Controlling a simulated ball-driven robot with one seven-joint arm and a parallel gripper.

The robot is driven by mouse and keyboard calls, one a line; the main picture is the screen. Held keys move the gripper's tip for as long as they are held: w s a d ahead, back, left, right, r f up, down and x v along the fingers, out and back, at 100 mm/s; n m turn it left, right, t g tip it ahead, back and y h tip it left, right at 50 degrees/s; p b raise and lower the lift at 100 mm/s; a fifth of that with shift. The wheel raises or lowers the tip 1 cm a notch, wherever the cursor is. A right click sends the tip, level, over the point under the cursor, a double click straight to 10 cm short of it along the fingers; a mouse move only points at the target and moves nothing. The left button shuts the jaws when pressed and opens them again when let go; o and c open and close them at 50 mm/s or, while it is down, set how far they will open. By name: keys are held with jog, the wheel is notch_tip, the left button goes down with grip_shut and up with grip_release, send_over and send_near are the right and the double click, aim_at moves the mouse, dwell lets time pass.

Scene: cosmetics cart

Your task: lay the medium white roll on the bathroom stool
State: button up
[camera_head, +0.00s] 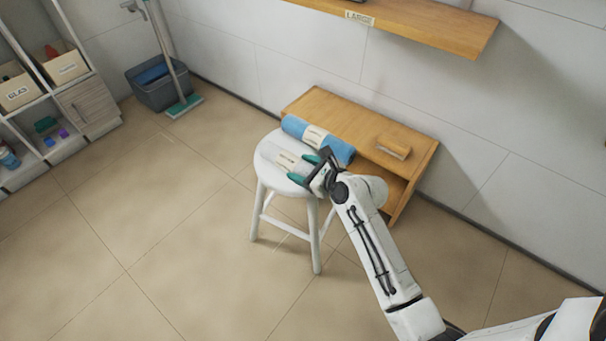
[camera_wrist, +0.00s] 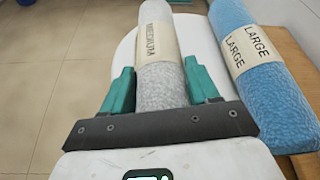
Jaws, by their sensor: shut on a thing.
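The medium white roll (camera_head: 288,161) is pale grey-white with a cream label band. In the wrist view the roll (camera_wrist: 160,85) lies lengthwise between the teal fingers, its label reading upside down as "MEDIUM". My gripper (camera_head: 304,169) is shut on its near part, one finger on each side; it also shows in the wrist view (camera_wrist: 157,72). The white round stool (camera_head: 262,152) is directly beneath the roll. The roll appears level, at or just above the seat; I cannot tell whether it touches. My gripper hides its near end.
A blue roll labelled "LARGE" (camera_wrist: 266,92) lies beside the white roll, near the stool's back edge and the wooden bench (camera_head: 317,103). A small wooden block (camera_head: 394,148) is on the bench. A wooden shelf (camera_head: 420,22) hangs above. Floor left of the stool is clear.

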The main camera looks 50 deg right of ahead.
jog(key=shift+f, duration=0.5)
jog(key=shift+r, duration=0.1)
jog(key=o, duration=1.2)
jog(key=shift+c, duration=0.2)
